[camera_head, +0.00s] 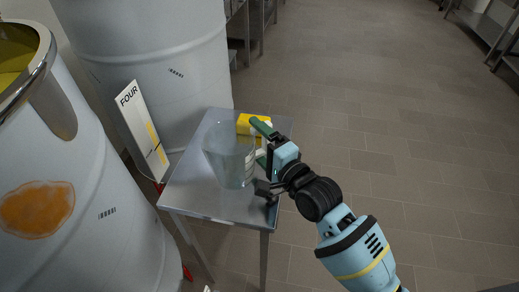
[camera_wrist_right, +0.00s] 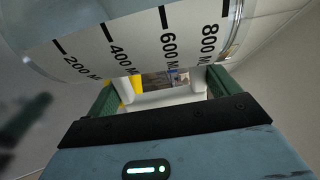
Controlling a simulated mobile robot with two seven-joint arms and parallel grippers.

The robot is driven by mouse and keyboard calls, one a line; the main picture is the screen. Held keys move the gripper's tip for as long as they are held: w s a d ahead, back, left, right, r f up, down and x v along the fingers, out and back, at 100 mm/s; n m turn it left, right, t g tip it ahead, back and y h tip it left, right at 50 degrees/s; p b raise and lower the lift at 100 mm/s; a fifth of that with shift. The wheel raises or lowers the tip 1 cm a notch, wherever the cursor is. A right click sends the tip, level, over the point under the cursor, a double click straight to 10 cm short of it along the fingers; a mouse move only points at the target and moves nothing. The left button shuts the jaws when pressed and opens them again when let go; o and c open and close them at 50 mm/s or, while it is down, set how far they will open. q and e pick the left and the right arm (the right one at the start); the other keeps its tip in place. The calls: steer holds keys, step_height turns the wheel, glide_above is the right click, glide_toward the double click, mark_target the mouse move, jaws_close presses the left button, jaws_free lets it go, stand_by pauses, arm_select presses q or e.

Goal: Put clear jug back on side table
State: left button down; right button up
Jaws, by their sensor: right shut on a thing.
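The clear jug (camera_head: 228,158) appears over the metal side table (camera_head: 185,190), roughly upright in the head view. I cannot tell whether its base touches the tabletop. My right gripper (camera_head: 259,145) comes from the right and is shut on the jug's handle side. In the right wrist view the jug's wall (camera_wrist_right: 140,30) fills the top, with printed marks from 200 to 800. The pale handle (camera_wrist_right: 168,98) lies between the green fingers there. My left gripper is not in view.
A yellow block (camera_head: 250,124) lies at the table's back, behind the jug. Large white tanks (camera_head: 150,60) stand behind and at left (camera_head: 90,240), one with an orange stain. A sign reading FOUR (camera_head: 142,130) stands beside the table. Open tiled floor (camera_head: 400,130) lies to the right.

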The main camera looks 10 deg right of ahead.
mark_target(262, 154)
steer(key=shift+w+d+f, duration=0.1)
steer(key=shift+w+f, duration=0.1)
steer(key=shift+w, duration=0.2)
steer(key=shift+f, duration=1.55)
steer(key=shift+f+b, duration=0.2)
steer(key=shift+b, duration=0.1)
steer(key=o, duration=1)
steer(key=shift+c, duration=0.2)
